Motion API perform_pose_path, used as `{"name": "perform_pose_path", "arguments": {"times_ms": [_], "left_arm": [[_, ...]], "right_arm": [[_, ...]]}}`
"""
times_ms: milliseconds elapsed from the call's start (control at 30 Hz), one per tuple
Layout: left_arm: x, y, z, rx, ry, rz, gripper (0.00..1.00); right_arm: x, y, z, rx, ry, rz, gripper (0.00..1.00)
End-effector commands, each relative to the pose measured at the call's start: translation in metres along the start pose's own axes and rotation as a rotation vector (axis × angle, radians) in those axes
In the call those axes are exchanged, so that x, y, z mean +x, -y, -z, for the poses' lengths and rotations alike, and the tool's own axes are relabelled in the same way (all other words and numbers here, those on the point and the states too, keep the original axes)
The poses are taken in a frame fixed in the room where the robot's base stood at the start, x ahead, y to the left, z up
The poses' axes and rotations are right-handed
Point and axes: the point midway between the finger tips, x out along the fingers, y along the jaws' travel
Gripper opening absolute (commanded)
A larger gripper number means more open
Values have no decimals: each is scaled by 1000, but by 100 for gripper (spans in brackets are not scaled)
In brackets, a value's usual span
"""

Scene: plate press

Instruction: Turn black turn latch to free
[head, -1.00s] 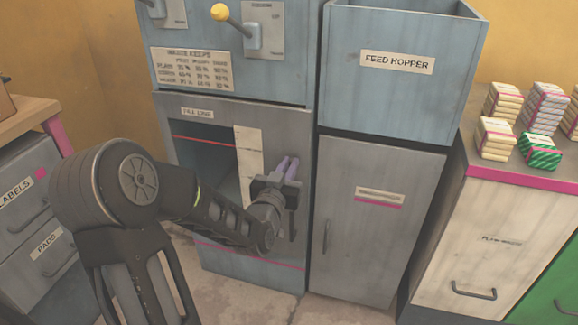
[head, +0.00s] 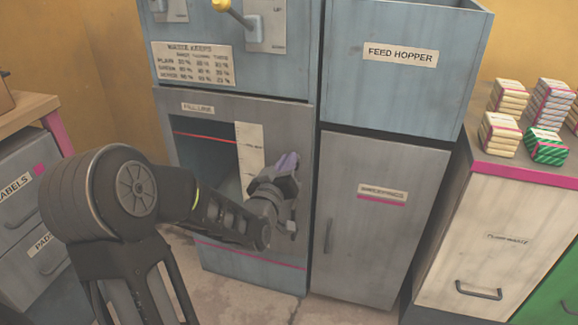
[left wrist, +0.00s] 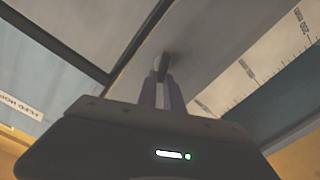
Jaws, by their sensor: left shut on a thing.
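The black turn latch (left wrist: 163,64) shows in the left wrist view as a small dark bar on the grey front panel of the press, between my fingertips. My left gripper (left wrist: 162,82) is shut on it with its purple fingers. In the head view my left gripper (head: 287,163) is against the press front, just right of the open bay, and hides the latch. Which way the latch points is hard to tell. My right gripper is not in view.
The press bay (head: 205,160) is open beside a pale scale strip (head: 250,150). The feed hopper (head: 400,85) stands to the right above a grey cabinet door (head: 375,220). Stacked packs (head: 500,135) sit on the right cabinet. A drawer unit (head: 25,190) stands left.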

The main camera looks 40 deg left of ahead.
Motion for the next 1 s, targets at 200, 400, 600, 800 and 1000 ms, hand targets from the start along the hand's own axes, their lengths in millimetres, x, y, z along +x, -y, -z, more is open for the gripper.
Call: {"name": "perform_pose_path", "arguments": {"times_ms": [200, 400, 600, 800, 1000], "left_arm": [[0, 4, -2, -202, -3, -2, 0], [0, 8, -3, -392, -3, -3, 0], [0, 12, -6, -583, -3, -2, 0], [0, 14, -8, -772, -2, -2, 0], [0, 16, -10, -937, -3, -3, 0]], "right_arm": [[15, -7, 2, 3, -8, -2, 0], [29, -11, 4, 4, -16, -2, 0], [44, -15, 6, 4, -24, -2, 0], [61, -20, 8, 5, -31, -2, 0], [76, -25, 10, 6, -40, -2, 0]]}}
